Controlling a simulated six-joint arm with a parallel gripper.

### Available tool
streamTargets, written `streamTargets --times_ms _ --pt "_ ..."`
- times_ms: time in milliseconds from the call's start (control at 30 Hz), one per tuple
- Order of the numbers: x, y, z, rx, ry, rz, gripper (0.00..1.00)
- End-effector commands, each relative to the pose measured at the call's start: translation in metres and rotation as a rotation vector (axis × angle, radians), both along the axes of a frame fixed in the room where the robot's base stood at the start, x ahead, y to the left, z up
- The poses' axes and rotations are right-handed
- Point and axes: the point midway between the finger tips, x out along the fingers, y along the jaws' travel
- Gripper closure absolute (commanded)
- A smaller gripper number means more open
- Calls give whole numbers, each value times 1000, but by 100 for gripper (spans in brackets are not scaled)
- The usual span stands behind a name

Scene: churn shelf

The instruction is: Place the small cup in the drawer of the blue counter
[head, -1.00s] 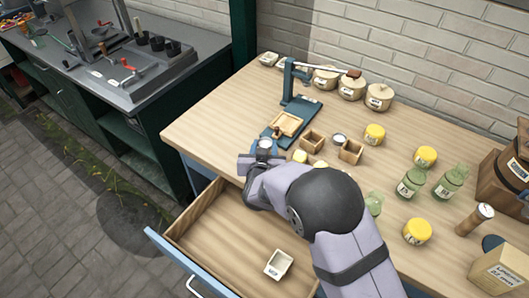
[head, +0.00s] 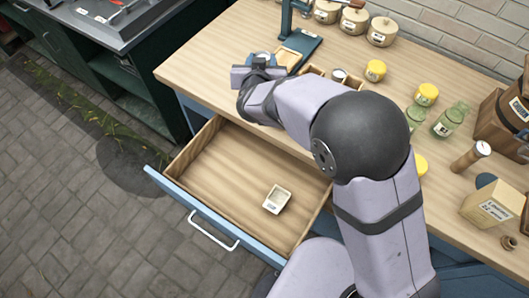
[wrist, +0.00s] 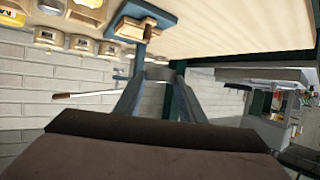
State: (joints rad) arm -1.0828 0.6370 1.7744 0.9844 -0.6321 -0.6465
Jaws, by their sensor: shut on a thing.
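My gripper (head: 258,74) is above the left part of the wooden counter top, behind the open drawer. It is shut on a small grey cup (wrist: 159,73), which shows between the two fingers in the wrist view. In the head view the gripper mostly hides the cup. The drawer (head: 215,172) of the blue counter is pulled out, with its blue front and pale handle toward the lower left. A small white labelled container (head: 277,199) sits inside it, right of the middle.
The drawer's left and middle floor is bare. A blue stand (head: 303,48) with a wooden tray is behind my gripper. Lidded pots (head: 382,28), yellow-lidded jars (head: 375,70) and a green bottle (head: 451,120) stand farther right.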

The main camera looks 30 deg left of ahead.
Motion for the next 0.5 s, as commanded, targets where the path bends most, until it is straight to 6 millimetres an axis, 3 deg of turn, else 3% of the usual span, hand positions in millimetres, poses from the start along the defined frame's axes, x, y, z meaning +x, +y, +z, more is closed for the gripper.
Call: streamTargets --times_ms 200,367,500 --pt "-3 2 34 6 -1 9 85" --pt "-33 18 35 21 -10 111 85" --pt "-70 33 39 36 -13 227 85"
